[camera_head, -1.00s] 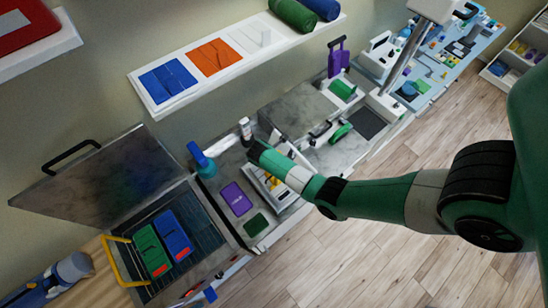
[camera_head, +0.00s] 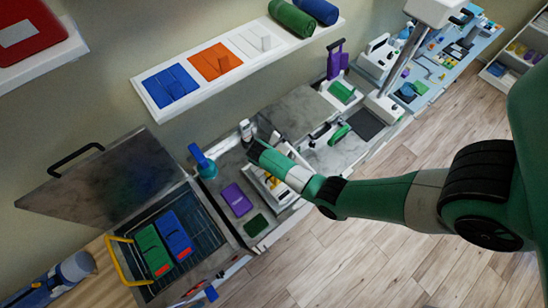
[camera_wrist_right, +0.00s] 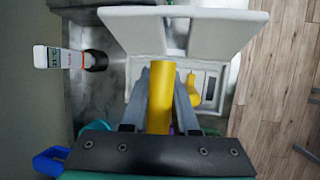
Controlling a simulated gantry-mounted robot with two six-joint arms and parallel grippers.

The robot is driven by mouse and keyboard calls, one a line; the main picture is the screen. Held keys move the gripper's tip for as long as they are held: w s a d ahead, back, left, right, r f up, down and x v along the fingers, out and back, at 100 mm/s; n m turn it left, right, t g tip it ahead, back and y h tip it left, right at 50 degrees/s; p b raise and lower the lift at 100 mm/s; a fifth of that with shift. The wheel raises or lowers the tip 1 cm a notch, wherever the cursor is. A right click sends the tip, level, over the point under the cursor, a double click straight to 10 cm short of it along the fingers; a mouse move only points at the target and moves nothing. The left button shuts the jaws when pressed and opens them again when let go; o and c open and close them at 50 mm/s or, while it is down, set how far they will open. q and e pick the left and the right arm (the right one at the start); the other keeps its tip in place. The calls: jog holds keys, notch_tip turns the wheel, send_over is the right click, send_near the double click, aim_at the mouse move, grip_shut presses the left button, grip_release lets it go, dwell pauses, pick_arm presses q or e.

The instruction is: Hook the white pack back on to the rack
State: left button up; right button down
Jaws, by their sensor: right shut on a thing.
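My right gripper (camera_head: 258,150) reaches in from the right over the grey counter. In the right wrist view its fingers (camera_wrist_right: 160,100) are shut on a yellow bar (camera_wrist_right: 160,75). A white two-panelled piece (camera_wrist_right: 222,38), perhaps the white pack, lies beyond the fingers; I cannot tell whether the bar is joined to it. A pale white pack-like item (camera_head: 250,43) also lies on the wall shelf. The dark wire rack (camera_head: 205,222) sits in an open tank at the left, with a green pack (camera_head: 152,247) and a blue pack (camera_head: 174,233). My left gripper is out of view.
The tank's raised lid (camera_head: 95,180) and a yellow handle (camera_head: 120,262) stand by the rack. A blue-topped bottle (camera_head: 203,163) and a purple item (camera_head: 237,199) lie between tank and gripper. A white bottle (camera_wrist_right: 52,57) stands beside the fingers. The wall shelf (camera_head: 150,98) overhangs the counter.

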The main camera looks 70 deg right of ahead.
jog(key=shift+r, duration=0.15)
notch_tip(320, 180, up, 3)
jog(key=p, duration=0.2)
jog(key=shift+f+p, duration=0.2)
jog(key=shift+p, duration=0.2)
jog(key=shift+r, duration=1)
